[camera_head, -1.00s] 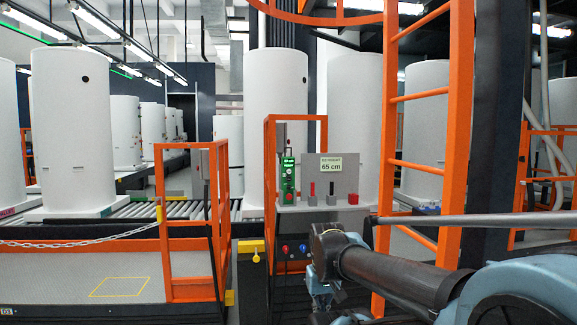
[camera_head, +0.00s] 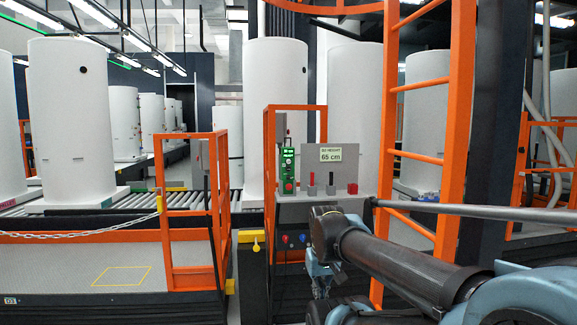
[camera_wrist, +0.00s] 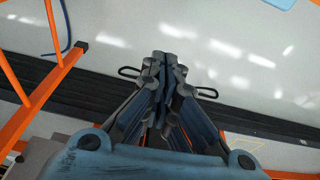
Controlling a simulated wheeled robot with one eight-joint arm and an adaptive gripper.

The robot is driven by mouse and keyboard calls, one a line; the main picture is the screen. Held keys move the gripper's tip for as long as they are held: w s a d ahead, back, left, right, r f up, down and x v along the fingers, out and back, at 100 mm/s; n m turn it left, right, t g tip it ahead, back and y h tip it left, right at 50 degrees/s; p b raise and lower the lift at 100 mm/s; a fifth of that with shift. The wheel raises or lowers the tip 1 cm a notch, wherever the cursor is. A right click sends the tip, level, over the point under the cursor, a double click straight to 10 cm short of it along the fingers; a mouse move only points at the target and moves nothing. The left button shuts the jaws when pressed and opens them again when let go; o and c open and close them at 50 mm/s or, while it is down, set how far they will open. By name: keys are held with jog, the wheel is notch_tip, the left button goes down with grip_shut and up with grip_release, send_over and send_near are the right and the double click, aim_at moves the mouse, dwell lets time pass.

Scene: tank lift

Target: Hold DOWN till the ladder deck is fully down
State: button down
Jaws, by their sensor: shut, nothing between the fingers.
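An orange ladder (camera_head: 420,155) with a hoop at its top stands right of centre. A grey control shelf (camera_head: 322,208) behind an orange rail carries a green control box (camera_head: 288,165) with a red button, and red and dark levers. Its markings are too small to read, so I cannot tell which control is DOWN. My gripper (camera_wrist: 165,62) is shut and empty in the wrist view, over a pale surface with dark bars. In the head view it is below the shelf, partly hidden by my arm. Whether the deck is fully down is unclear.
A sign reading 65 cm (camera_head: 331,153) stands on the shelf. White tanks (camera_head: 67,120) stand on roller conveyors behind. An orange gate (camera_head: 190,215) and a chain (camera_head: 90,232) border the left platform. A grey bar (camera_head: 480,212) crosses above my arm.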

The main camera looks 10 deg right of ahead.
aim_at(289, 169)
jog(key=w+r+n+t, duration=0.2)
jog(key=w+r, duration=0.6)
jog(key=w, duration=0.8)
jog(key=w+r+n+t+h, duration=0.1)
jog(key=w+r+n, duration=0.3)
jog(key=w, duration=1.3)
jog(key=w+r+n+t, duration=0.3)
jog(key=w+r, duration=0.9)
jog(key=w, duration=0.4)
jog(key=shift+w+d+r+h, duration=0.2)
jog(key=shift+d+r+h, duration=0.1)
jog(key=shift+d+r, duration=0.05)
jog(key=shift+w, duration=0.1)
jog(key=w, duration=0.8)
jog(key=shift+w, duration=0.3)
jog(key=shift+w, duration=0.2)
jog(key=shift+w+r, duration=0.1)
jog(key=shift+w, duration=0.05)
jog(key=shift+w, duration=0.45)
